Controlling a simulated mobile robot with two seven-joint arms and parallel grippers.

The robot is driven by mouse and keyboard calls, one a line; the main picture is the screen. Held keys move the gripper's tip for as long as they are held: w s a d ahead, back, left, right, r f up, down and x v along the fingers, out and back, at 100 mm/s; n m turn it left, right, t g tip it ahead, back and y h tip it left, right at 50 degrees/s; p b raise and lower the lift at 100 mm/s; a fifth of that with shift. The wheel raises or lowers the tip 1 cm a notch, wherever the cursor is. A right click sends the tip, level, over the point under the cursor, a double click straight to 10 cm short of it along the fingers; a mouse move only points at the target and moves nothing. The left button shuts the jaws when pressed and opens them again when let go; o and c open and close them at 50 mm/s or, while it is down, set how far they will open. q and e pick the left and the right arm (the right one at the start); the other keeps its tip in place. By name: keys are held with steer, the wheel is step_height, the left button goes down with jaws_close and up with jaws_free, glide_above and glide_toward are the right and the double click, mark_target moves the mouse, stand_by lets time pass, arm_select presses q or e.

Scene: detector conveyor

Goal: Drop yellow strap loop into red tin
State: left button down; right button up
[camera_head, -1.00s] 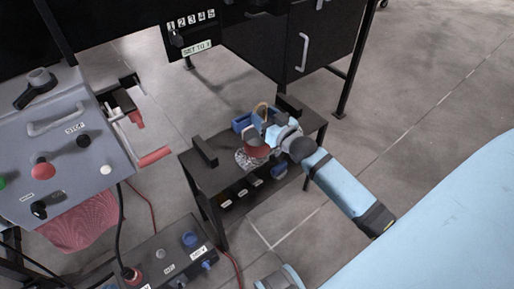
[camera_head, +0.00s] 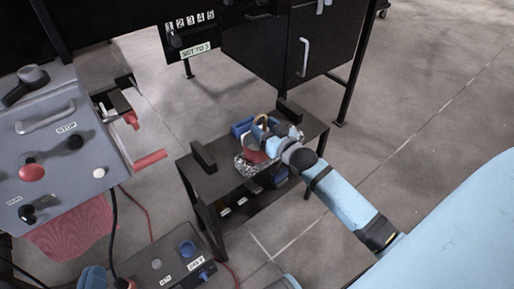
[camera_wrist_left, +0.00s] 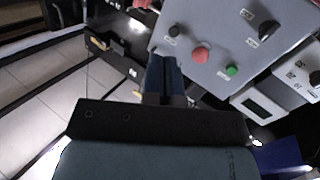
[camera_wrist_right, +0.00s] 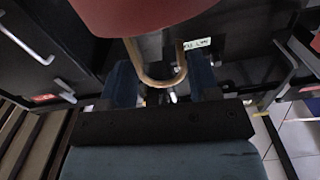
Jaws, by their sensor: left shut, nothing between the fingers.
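The yellow strap loop (camera_head: 261,119) shows as a tan loop above the low black table, beside my right gripper (camera_head: 262,131). In the right wrist view the loop (camera_wrist_right: 157,82) hangs as a U in the gap between the two spread fingers; I see no clear pinch on it. The red tin (camera_head: 254,155) stands at the foil, just below the gripper, partly hidden by it. A large red surface, apparently the tin (camera_wrist_right: 150,14), fills the top of the right wrist view. My left gripper (camera_wrist_left: 164,60) is shut and empty, facing the grey control box.
The grey control box (camera_head: 60,150) stands left. A smaller switch box (camera_head: 160,262) is in front. Floor to the right is clear.

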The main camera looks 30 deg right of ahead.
steer(key=o, duration=0.4)
steer(key=shift+o, duration=0.2)
steer(key=shift+s, duration=0.1)
arm_select(q)
step_height(320, 180, down, 6)
steer(key=s+a+g+y+p, duration=0.1)
steer(key=a+g+y+p, duration=0.1)
steer(key=p, duration=0.1)
steer(key=shift+s+a+g, duration=0.15)
steer(key=shift+a+g, duration=0.1)
steer(key=shift+g, duration=0.15)
arm_select(e)
steer(key=s+d, duration=0.1)
steer(key=s, duration=1.2)
steer(key=shift+s, duration=0.3)
arm_select(q)
steer(key=shift+r, duration=0.25)
